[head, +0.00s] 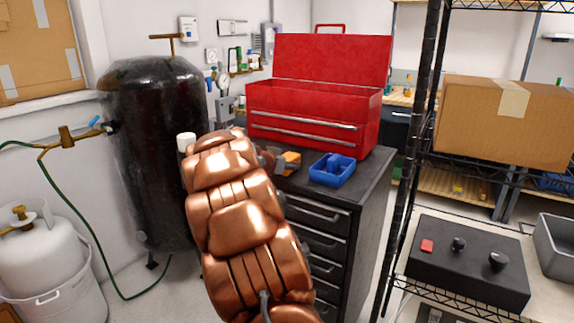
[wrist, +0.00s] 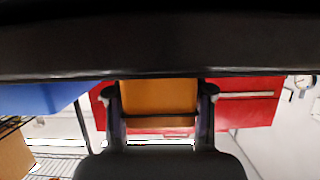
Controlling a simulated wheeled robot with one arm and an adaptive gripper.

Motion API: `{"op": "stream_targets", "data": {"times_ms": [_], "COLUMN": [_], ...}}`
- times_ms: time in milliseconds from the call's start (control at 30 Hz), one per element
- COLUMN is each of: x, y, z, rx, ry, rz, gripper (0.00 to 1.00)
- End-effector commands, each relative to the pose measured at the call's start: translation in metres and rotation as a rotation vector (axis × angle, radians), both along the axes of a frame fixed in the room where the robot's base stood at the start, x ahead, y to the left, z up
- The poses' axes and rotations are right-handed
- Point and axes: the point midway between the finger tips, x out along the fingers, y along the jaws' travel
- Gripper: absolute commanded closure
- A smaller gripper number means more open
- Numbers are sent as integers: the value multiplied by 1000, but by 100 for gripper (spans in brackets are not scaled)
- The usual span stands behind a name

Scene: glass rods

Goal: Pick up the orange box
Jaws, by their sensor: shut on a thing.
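The orange box (head: 291,158) shows as a small patch on top of the dark drawer cabinet (head: 365,172), just left of the blue bin. In the wrist view the orange box (wrist: 158,97) fills the space between the two dark fingers. My gripper (wrist: 160,92) is shut on it, with one finger against each side. In the head view my gripper (head: 274,160) is mostly hidden behind my copper-coloured arm, which also hides part of the box. I cannot tell whether the box touches the cabinet top.
A blue bin (head: 333,168) stands close to the right of the box. An open red toolbox (head: 308,132) stands behind it. A black tank (head: 150,160) is at left. A wire shelf (head: 470,160) with a cardboard box (head: 490,122) and a black control box (head: 465,272) is at right.

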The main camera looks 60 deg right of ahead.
Motion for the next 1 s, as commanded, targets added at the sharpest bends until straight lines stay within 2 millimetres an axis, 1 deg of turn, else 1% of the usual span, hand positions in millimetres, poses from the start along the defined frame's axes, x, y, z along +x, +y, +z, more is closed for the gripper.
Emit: {"op": "stream_targets", "data": {"times_ms": [33, 200, 233, 533, 667, 900, 1000], "x": [0, 0, 0, 0, 0, 0, -3], "y": [0, 0, 0, 0, 0, 0, 9], "z": [0, 0, 0, 3, 13, 37, 37], "rx": [0, 0, 0, -1, -2, -1, -2], "ry": [0, 0, 0, -2, -4, -3, 0], "rz": [0, 0, 0, -1, -1, -1, 0], "gripper": [67, 84, 86, 87, 87, 87, 87]}}
